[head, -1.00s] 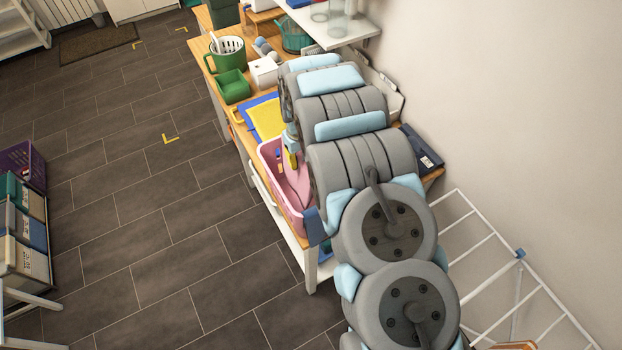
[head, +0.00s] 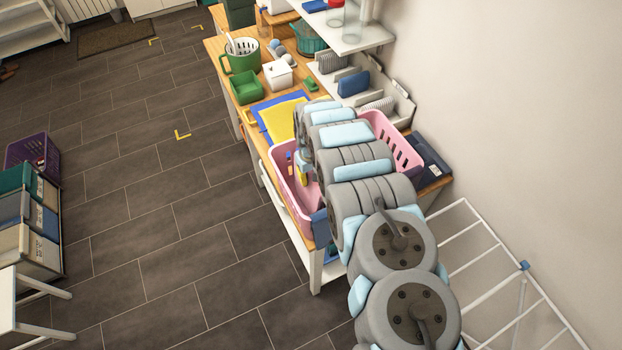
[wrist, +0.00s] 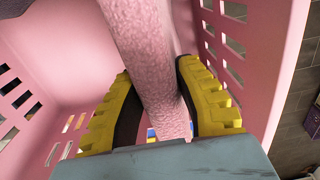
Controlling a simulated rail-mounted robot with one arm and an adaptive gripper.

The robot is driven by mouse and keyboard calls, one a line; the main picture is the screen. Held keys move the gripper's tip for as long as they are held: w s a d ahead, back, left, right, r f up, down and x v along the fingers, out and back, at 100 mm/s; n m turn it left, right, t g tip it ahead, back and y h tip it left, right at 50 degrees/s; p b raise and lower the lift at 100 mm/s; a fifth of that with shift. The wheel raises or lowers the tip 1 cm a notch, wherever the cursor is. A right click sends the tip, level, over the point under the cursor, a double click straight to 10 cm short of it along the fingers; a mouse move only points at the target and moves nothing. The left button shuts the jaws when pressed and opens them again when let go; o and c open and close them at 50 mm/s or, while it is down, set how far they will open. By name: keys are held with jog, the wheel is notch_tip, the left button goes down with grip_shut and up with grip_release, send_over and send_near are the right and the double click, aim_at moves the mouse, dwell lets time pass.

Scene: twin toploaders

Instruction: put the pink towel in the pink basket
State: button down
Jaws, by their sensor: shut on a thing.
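The pink basket (head: 285,189) stands on the near end of the wooden table in the head view, with my arm across its middle. Its slotted pink walls (wrist: 65,40) surround my gripper (wrist: 155,78) in the wrist view. The yellow-padded fingers are shut on the pink towel (wrist: 155,60), a fuzzy strip hanging between them and running inside the basket. In the head view my gripper (head: 301,172) is at the basket's left part, partly hidden by my arm. I cannot tell the towel from the basket there, nor whether it touches the basket floor.
Yellow and blue folded cloths (head: 283,118) lie just behind the basket. A dark blue case (head: 428,160) is to the right. A white drying rack (head: 500,265) stands near the wall.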

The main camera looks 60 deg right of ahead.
jog(key=shift+f, duration=1)
jog(key=c, duration=0.8)
grip_release()
jog(key=shift+c, duration=0.2)
jog(key=shift+r, duration=0.2)
jog(key=shift+r+b, duration=1.35)
jog(key=shift+r, duration=4.6)
